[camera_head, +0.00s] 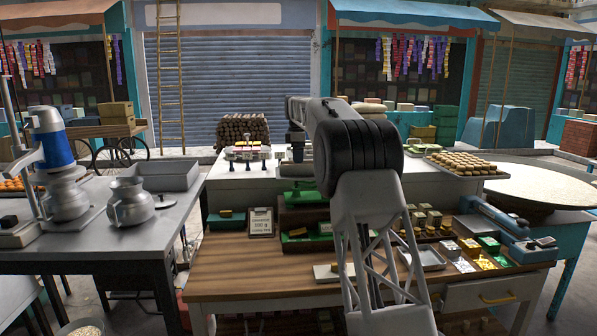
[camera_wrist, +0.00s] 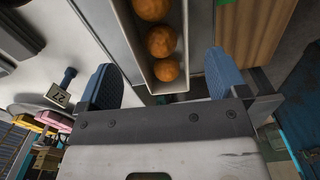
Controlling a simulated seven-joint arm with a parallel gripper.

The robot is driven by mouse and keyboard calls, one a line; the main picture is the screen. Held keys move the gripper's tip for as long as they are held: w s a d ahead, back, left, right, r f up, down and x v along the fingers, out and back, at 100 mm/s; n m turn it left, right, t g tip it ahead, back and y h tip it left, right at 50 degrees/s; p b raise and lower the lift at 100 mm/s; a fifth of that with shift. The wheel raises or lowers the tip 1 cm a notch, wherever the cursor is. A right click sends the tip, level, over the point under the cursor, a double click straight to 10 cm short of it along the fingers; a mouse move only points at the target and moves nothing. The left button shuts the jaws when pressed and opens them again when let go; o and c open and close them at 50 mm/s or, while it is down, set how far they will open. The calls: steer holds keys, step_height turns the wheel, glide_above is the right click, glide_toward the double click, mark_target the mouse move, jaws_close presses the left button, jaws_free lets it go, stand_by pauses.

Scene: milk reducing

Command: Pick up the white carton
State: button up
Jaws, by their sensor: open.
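My gripper (camera_wrist: 160,68) shows in the wrist view with its two blue fingers wide apart. Nothing is held between them. Beyond the fingers is a narrow pale tray (camera_wrist: 131,45) with several brown balls in a row; I cannot tell if it is a white carton. No white carton can be made out for sure in either view. A small pale flat block (camera_head: 327,272) lies on the wooden table beside my arm.
The wooden table (camera_head: 225,270) holds a sign (camera_head: 261,223), a metal tray (camera_head: 421,258) and small blocks at the right. A grey table (camera_head: 120,239) with metal jugs stands at the left. A wide round pan (camera_head: 535,185) is at the right. The table's front left is clear.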

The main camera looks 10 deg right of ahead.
mark_target(299, 166)
steer(key=shift+s+d+f, duration=0.1)
steer(key=shift+f, duration=2.5)
steer(key=c, duration=1)
steer(key=shift+r, duration=0.2)
steer(key=shift+r, duration=1.65)
steer(key=shift+s+d+r, duration=0.15)
steer(key=shift+s+r, duration=0.05)
steer(key=shift+s, duration=2.45)
steer(key=shift+s+d+r, duration=0.1)
steer(key=shift+s+r, duration=0.15)
steer(key=shift+s, duration=2.4)
steer(key=shift+s+d+r, duration=0.15)
steer(key=shift+s+r, duration=0.05)
steer(key=shift+s, duration=2.45)
